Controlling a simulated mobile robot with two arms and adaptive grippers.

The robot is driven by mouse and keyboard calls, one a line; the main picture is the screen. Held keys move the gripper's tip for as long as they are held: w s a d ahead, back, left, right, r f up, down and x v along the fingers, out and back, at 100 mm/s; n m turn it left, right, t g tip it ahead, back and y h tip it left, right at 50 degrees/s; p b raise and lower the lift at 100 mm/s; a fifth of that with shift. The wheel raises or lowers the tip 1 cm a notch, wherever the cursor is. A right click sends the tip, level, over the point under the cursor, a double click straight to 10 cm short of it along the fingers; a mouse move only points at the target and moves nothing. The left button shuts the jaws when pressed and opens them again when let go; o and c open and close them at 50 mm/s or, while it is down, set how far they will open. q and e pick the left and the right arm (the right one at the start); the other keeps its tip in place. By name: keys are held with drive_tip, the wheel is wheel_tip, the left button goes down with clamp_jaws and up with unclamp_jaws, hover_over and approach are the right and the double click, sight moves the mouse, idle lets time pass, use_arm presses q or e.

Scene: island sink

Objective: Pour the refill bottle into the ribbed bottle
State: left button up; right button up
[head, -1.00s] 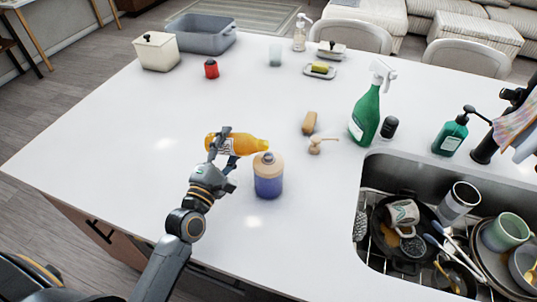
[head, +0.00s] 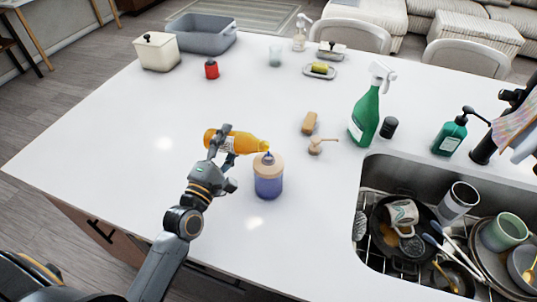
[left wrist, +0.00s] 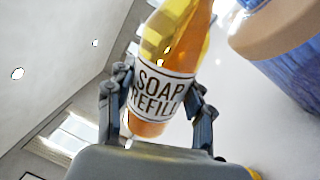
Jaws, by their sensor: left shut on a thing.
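The refill bottle (head: 246,144) is orange-yellow with a white label that reads "SOAP REFILL" in the left wrist view (left wrist: 162,92). My left gripper (head: 226,145) is shut on it, and its fingers clasp the bottle's sides in the left wrist view (left wrist: 158,112). The bottle lies nearly level, slightly tilted, with its mouth to the right at the top of the ribbed bottle (head: 268,182). The ribbed bottle is blue-purple with a beige collar and stands upright on the counter. Its opening shows a dark blue spot. Whether liquid flows is too small to tell. My right gripper is not in view.
A beige pump head (head: 318,147) and a tan brush or block (head: 309,123) lie right of the ribbed bottle. A green spray bottle (head: 366,112) stands by the sink (head: 375,215), which holds dishes.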

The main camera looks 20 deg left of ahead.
use_arm(q)
drive_tip(key=shift+r, duration=0.1)
idle(0.5)
drive_tip(key=shift+r+m+p, duration=0.25)
drive_tip(key=shift+m+p, duration=0.05)
drive_tip(key=shift+m, duration=0.2)
idle(0.8)
drive_tip(key=shift+r+m+h+p, duration=0.3)
drive_tip(key=shift+r+m+p, duration=0.2)
drive_tip(key=shift+m, duration=0.1)
idle(2.7)
